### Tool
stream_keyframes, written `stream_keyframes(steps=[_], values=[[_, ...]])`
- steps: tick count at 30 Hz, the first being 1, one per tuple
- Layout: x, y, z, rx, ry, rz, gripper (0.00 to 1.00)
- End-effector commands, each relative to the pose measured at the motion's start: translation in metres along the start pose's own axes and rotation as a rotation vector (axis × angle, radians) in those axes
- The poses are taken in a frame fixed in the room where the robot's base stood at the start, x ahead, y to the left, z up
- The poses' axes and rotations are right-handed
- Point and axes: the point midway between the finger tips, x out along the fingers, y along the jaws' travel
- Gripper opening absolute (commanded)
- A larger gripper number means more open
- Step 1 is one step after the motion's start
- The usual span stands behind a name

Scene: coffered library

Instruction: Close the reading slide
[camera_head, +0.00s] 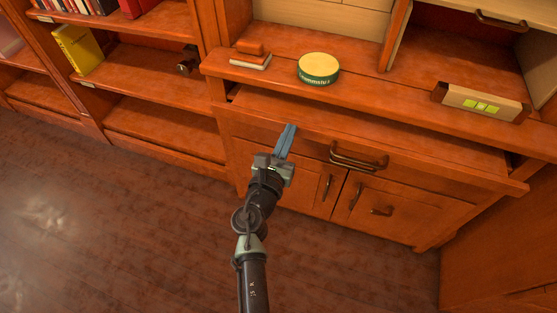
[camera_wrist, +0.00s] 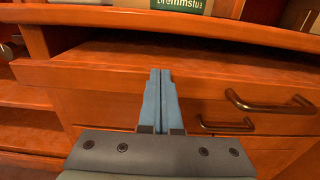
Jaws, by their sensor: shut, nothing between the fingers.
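The reading slide (camera_head: 415,143) is a wide orange-brown wooden board, standing partly out from under the cabinet's ledge. A dark gap shows between board and ledge in the wrist view, where the slide's front (camera_wrist: 215,84) spans the picture. A dark bar handle (camera_head: 358,163) is on its front, right of my gripper; it also shows in the wrist view (camera_wrist: 270,106). My gripper (camera_head: 291,127) has its blue-grey fingers shut together and empty, at the slide's front edge, left of the handle. In the wrist view the fingertips (camera_wrist: 160,72) overlap the front; I cannot tell whether they touch.
Cupboard doors with handles are below. Bookshelves (camera_head: 150,60) stand left. The floor (camera_head: 110,220) is clear.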

Motion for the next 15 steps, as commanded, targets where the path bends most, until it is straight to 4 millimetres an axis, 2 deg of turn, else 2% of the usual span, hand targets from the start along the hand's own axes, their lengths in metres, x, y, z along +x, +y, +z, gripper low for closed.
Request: stream_keyframes(steps=[1, 6, 10, 15], values=[[0.014, -0.001, -0.003, 0.002, -0.004, -0.003, 0.00], [0.045, -0.001, -0.003, 0.001, -0.001, -0.002, 0.00], [0.059, -0.001, -0.002, 0.000, 0.000, -0.002, 0.00], [0.068, 0.000, -0.001, -0.001, 0.001, 0.000, 0.00]])
